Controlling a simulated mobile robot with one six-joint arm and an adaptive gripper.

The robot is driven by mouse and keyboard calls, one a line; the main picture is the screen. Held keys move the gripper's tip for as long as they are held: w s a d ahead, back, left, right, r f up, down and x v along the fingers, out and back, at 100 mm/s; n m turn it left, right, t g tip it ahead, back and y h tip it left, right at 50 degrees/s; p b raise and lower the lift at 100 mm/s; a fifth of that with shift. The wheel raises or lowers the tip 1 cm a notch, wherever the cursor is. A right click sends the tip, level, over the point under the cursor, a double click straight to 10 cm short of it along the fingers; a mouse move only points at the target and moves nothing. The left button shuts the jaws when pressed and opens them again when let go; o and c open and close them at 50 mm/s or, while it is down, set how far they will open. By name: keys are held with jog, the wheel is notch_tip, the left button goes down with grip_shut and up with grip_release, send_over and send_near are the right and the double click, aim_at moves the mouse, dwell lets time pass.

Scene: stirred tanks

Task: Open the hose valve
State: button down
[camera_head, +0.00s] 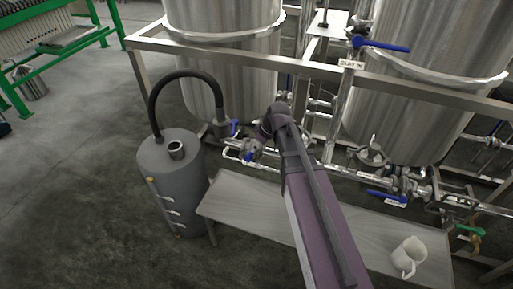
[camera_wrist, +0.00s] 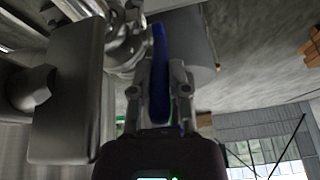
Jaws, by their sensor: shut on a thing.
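The hose valve's blue handle (camera_wrist: 158,75) runs between the two fingers of my gripper (camera_wrist: 160,88) in the wrist view. The fingers are shut on it, one on each side. The metal valve body (camera_wrist: 125,38) shows just beyond the fingers. In the head view, a blue handle part (camera_head: 234,127) shows beside the black hose end, left of my arm's tip. My wrist and arm cover part of the valve there. How far the handle is turned is hard to tell.
A black hose (camera_head: 185,73) arches from a grey tank (camera_head: 172,185) to the pipework. Steel tanks (camera_head: 225,60) stand in a metal frame behind. A low metal table (camera_head: 245,208) stands in front, with a white jug (camera_head: 408,256). Other blue handles (camera_head: 385,45) are at right.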

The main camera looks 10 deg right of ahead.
jog(key=c, duration=0.6)
grip_release()
jog(key=shift+a+r, duration=0.1)
jog(key=shift+c, duration=0.2)
